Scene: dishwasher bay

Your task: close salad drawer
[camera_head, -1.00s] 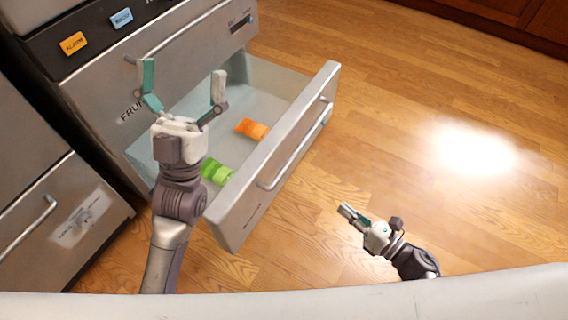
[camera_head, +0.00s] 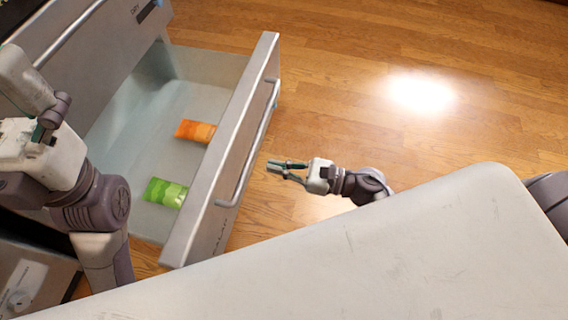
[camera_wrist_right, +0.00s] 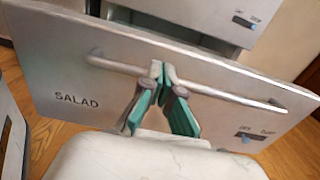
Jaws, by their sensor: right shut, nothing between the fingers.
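The salad drawer (camera_head: 222,150) stands pulled out in the head view, its metal front facing right. Its front (camera_wrist_right: 70,75) fills much of the right wrist view, with the word SALAD at the left. A long bar handle (camera_head: 250,150) runs along it. My right gripper (camera_head: 275,168) is shut and empty, just outside the front near the handle. In the right wrist view its closed fingertips (camera_wrist_right: 163,72) overlap the middle of the handle; contact is unclear. My left gripper (camera_head: 35,110) is by the drawer's left side, cut off by the picture edge, so its opening is unclear.
An orange packet (camera_head: 195,131) and a green packet (camera_head: 165,193) lie inside the drawer. A metal cabinet front (camera_head: 95,55) with a bar handle stands behind it. The wooden floor (camera_head: 380,45) to the right is clear.

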